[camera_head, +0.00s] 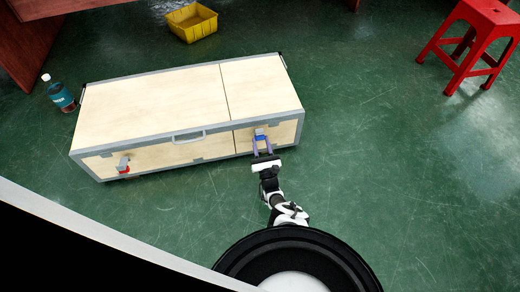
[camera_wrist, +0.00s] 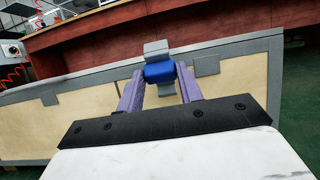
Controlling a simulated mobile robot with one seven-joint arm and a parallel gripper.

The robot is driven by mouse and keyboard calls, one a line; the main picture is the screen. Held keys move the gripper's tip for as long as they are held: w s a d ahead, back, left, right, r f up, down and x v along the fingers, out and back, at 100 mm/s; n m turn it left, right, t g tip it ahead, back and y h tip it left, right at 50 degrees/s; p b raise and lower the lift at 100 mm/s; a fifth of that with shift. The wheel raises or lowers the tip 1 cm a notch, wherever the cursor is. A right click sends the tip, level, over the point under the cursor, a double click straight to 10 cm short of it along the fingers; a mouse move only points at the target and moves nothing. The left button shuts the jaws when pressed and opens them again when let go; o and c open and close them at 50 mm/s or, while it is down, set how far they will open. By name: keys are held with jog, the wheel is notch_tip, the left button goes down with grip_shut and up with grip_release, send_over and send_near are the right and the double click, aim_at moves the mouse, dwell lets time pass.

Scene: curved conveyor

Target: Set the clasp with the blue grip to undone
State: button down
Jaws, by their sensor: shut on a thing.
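The clasp with the blue grip (camera_head: 260,133) is on the front face of the wooden case (camera_head: 155,98), right of the seam in its lid. In the wrist view the blue grip (camera_wrist: 160,72) sits in front of a grey metal plate at the case's upper edge. My gripper (camera_head: 262,143) reaches the clasp from the front. Its two purple fingers (camera_wrist: 160,86) are on either side of the blue grip and shut on it. The fingers hide the grip's sides. I cannot tell from these views whether the clasp is fastened.
A second clasp with a red grip (camera_head: 124,168) is at the left of the case front. A grey handle (camera_head: 189,136) lies between them. A bottle (camera_head: 59,94), a yellow bin (camera_head: 191,22) and a red stool (camera_head: 476,40) stand around.

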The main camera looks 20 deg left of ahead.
dwell(0.4)
jog(key=c, duration=0.9)
grip_release()
jog(key=shift+r, duration=0.1)
notch_tip(320, 180, up, 20)
jog(key=p, duration=1.8)
jog(key=shift+c, duration=0.6)
